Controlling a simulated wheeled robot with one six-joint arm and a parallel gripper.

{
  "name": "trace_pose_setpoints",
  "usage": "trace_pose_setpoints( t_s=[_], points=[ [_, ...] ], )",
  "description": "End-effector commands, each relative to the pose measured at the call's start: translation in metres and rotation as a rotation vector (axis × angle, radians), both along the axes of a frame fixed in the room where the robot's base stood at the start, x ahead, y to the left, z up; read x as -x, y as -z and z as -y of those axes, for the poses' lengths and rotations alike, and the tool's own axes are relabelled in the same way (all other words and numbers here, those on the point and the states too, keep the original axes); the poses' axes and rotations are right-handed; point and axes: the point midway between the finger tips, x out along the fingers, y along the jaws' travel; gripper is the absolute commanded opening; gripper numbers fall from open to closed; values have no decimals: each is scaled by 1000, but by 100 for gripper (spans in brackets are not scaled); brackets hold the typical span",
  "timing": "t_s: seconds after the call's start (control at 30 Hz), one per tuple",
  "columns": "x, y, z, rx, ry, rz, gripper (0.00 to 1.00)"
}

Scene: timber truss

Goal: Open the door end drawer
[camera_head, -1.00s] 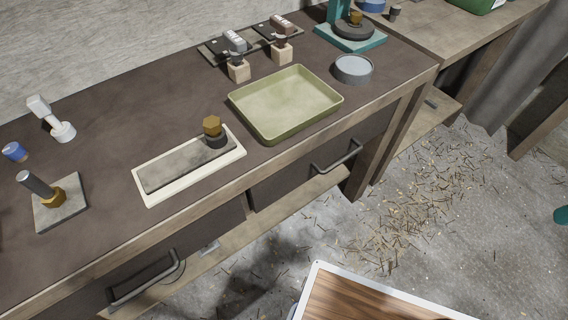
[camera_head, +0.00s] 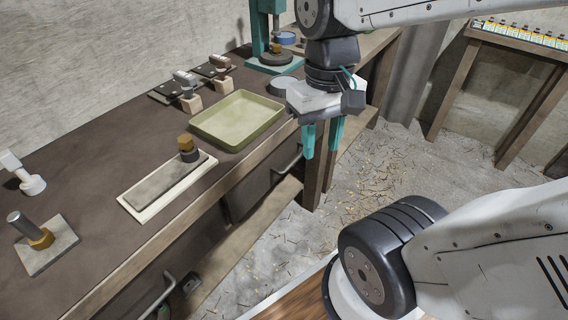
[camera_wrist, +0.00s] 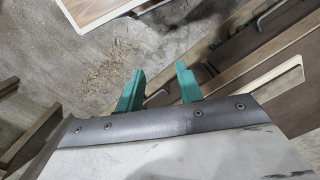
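The workbench has two dark drawer fronts under its top, and both look shut. The right drawer (camera_head: 246,192) has a grey bar handle (camera_head: 287,164), partly near my gripper in the picture. The left drawer (camera_head: 122,290) has a similar bar handle (camera_head: 158,299) at the bottom of the head view. I cannot tell from these frames which is the door end. My gripper (camera_head: 322,145) has two teal fingers, apart and empty, pointing down in front of the bench's right end.
On the bench are a green tray (camera_head: 238,121), a sharpening stone on a pale base (camera_head: 150,194), a metal plate with a peg (camera_head: 60,245) and a teal stand (camera_head: 275,62). A bench leg (camera_head: 318,175) stands behind the gripper. Shavings (camera_head: 370,180) litter the open floor.

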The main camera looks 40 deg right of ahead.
Motion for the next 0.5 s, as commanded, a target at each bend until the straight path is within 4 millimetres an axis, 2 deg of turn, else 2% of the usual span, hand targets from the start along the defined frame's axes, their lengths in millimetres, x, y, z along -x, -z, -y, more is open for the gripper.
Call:
trace_pose_setpoints(
  t_s=[0.03, 0.27, 0.5],
  points=[
    [-6, 11, 7, -23, 52, -64, 36],
    [-33, 54, 26, -180, 320, -305, 36],
    [-62, 104, 44, -384, 679, -556, 36]
  ],
)
